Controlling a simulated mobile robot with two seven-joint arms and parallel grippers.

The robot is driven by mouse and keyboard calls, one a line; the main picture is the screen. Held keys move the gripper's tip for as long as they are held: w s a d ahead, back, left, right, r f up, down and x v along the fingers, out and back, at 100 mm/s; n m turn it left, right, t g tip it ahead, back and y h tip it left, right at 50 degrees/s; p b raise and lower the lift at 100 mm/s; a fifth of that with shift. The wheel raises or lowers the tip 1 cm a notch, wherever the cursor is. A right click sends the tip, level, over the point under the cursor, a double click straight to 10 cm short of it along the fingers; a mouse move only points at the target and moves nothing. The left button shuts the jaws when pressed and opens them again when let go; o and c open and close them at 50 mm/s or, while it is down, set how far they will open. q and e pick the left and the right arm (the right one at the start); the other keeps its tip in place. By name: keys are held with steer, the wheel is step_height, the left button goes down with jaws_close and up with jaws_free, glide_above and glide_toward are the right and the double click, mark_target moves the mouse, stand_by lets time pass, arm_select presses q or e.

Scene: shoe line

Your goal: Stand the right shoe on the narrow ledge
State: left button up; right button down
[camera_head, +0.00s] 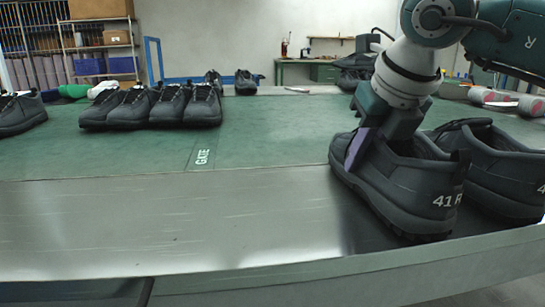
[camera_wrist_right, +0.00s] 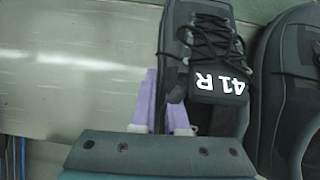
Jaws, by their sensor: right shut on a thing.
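The right shoe (camera_head: 405,190) is dark grey and carries a white "41 R" mark; it also shows in the wrist view (camera_wrist_right: 205,55). It is upright at the right end of the bare metal ledge (camera_head: 170,225), with its heel toward the front edge. My right gripper (camera_head: 362,148) comes down from above and is shut on the shoe's left side near the opening. Its purple fingers (camera_wrist_right: 160,105) show in the wrist view. Whether the sole bears fully on the metal is hard to tell. My left gripper is not in view.
A second dark shoe (camera_head: 500,175) stands close on the right of the held one. The green surface (camera_head: 275,135) behind has a "GATE" mark (camera_head: 203,157) and several dark shoes (camera_head: 160,107) at the left. The ledge's middle and left are clear.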

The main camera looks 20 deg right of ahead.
steer(key=shift+r, duration=0.1)
steer(key=shift+f, duration=0.2)
steer(key=c, duration=0.9)
jaws_free()
steer(key=shift+c, duration=0.2)
